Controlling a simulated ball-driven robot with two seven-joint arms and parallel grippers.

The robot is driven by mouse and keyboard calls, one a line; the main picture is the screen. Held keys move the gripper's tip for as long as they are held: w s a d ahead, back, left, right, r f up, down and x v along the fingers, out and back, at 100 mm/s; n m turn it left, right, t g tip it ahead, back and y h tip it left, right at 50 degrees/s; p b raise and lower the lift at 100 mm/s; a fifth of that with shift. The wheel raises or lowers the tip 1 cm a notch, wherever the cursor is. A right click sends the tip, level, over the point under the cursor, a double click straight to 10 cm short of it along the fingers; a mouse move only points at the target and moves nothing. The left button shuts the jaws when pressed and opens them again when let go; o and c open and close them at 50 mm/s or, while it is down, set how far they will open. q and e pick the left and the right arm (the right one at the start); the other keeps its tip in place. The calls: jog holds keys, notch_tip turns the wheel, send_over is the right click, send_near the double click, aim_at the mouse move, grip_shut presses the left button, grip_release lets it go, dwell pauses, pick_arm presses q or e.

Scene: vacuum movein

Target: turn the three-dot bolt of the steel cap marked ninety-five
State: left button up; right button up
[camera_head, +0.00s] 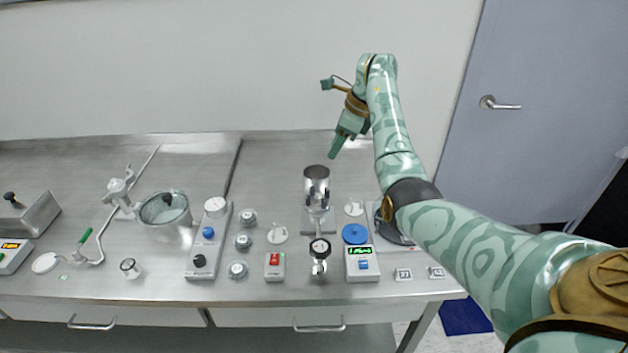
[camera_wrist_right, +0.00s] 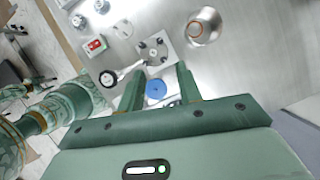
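Several round steel caps (camera_head: 243,241) with bolt-like tops stand in a column left of the middle of the bench. Two show at the upper left of the right wrist view (camera_wrist_right: 80,21). Their marks and dots are too small to read, so I cannot tell which is ninety-five. My right gripper (camera_head: 338,146) is raised above the back of the bench, right of the caps and apart from them. Its fingers are apart and empty in the right wrist view (camera_wrist_right: 160,86). My left gripper is not in view.
A steel cylinder (camera_head: 317,181) stands below my right gripper, with a gauge (camera_head: 319,248) in front. A red-switch box (camera_head: 275,266), a blue disc (camera_head: 355,234) and a green display box (camera_head: 362,264) are near. The bench's back is clear.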

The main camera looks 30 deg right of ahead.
jog(key=b, duration=0.2)
send_near(312, 187)
jog(key=b+x, duration=0.4)
jog(key=x, duration=0.5)
jog(key=shift+a+f, duration=0.1)
jog(key=shift+f, duration=0.1)
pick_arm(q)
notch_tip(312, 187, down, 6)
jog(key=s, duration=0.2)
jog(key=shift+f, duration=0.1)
pick_arm(e)
jog(key=shift+c, duration=0.3)
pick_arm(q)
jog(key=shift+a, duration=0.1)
pick_arm(e)
grip_shut()
